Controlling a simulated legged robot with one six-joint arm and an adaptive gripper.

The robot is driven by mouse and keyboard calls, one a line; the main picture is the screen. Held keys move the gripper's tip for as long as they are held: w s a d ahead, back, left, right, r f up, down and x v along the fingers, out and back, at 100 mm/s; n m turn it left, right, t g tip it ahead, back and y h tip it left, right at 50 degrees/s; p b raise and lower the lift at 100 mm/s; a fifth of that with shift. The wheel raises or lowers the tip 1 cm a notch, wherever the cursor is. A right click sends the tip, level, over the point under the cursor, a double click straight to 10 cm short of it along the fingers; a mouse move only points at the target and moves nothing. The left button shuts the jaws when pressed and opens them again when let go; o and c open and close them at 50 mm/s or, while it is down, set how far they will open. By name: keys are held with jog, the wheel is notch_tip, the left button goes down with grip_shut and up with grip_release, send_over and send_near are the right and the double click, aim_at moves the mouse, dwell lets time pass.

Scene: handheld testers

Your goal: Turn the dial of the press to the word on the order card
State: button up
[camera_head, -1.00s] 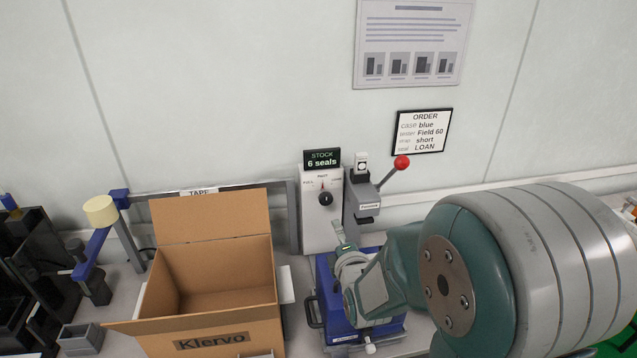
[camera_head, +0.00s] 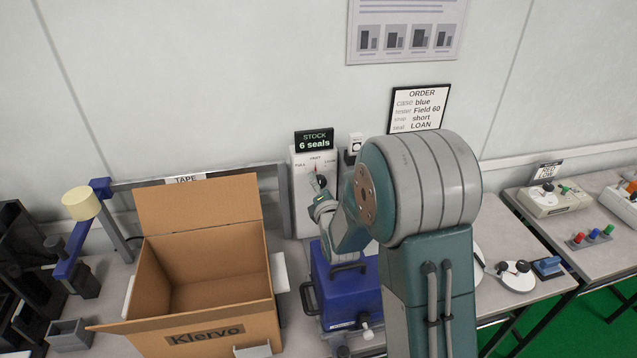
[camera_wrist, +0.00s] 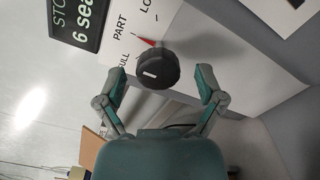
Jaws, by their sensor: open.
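The order card (camera_head: 418,108) on the wall reads case blue, tester Field 60, and seal LOAN. The press's white panel (camera_head: 301,215) carries a black dial (camera_wrist: 157,68) with words FULL, PART and LOAN around it. The dial's red pointer (camera_wrist: 147,41) points towards PART. My gripper (camera_wrist: 161,77) is open, with one finger on each side of the dial in the wrist view; I cannot tell whether they touch it. In the head view my gripper (camera_head: 320,192) is in front of the panel and partly covers the dial.
A STOCK sign (camera_head: 314,140) sits above the panel. A blue case (camera_head: 345,290) stands below my gripper. An open cardboard box (camera_head: 205,335) is to the left, beside a tape stand (camera_head: 82,203). Testers (camera_head: 553,200) lie on the right bench.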

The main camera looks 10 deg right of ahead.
jog(key=shift+w, duration=0.55)
jog(key=c, duration=1.2)
jog(key=shift+o, duration=0.2)
jog(key=shift+m, duration=0.4)
jog(key=m, duration=0.5)
jog(key=shift+s+m, duration=0.1)
jog(key=shift+m, duration=0.2)
jog(key=m, duration=0.5)
jog(key=shift+f, duration=0.1)
jog(key=shift+f+m, duration=0.1)
jog(key=shift+m, duration=0.3)
